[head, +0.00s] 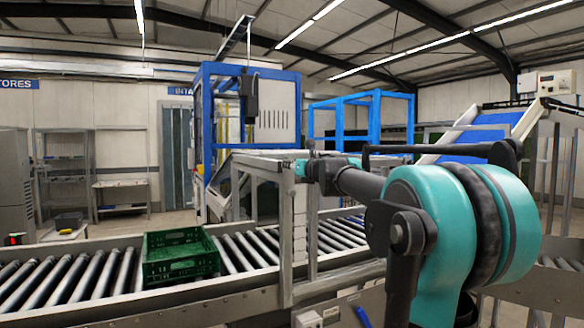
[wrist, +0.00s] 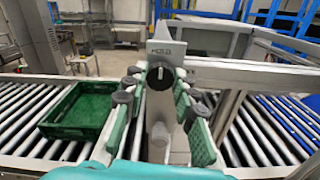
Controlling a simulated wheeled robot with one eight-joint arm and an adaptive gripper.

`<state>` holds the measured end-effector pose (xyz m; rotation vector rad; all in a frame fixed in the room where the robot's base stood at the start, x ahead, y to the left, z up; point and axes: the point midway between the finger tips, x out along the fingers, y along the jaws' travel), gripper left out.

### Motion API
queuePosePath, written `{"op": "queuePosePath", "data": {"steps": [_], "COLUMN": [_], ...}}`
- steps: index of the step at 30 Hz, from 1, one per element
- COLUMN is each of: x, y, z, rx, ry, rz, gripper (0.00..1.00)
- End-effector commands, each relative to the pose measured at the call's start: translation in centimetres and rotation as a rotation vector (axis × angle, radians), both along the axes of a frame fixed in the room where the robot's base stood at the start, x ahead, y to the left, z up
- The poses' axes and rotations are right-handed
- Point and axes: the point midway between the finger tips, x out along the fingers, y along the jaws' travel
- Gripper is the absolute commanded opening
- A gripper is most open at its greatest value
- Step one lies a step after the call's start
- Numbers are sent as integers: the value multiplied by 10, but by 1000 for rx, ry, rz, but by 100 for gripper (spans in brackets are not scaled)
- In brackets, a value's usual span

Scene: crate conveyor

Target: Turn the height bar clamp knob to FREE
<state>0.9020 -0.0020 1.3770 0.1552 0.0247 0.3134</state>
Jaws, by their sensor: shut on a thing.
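The clamp knob (wrist: 159,79) is a dark round knob with a pale mark near its top. It sits on a grey clamp block below a small label (wrist: 161,49) that seems to read HOLD. My gripper (wrist: 160,88) reaches the knob from the front, with one green-padded finger on each side, shut on it. The pads' exact contact is hard to see. In the head view my gripper (head: 308,168) is at the grey frame above the conveyor, and the knob cannot be made out there.
The grey height bar (wrist: 215,74) runs right from the clamp over the roller conveyor (head: 75,275). A green crate (head: 181,268) stands on the rollers to the left and also shows in the wrist view (wrist: 77,112). A blue-framed machine (head: 250,110) stands behind.

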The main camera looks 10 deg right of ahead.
Motion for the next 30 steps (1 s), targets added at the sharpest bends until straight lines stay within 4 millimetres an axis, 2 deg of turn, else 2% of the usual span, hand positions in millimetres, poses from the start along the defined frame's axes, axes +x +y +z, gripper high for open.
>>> {"op": "queuePosePath", "data": {"steps": [14,30], "x": [0,0], "y": [0,0], "z": [0,0], "rx": [84,529], "ry": [27,172], "rz": [0,0], "gripper": [0,0]}}
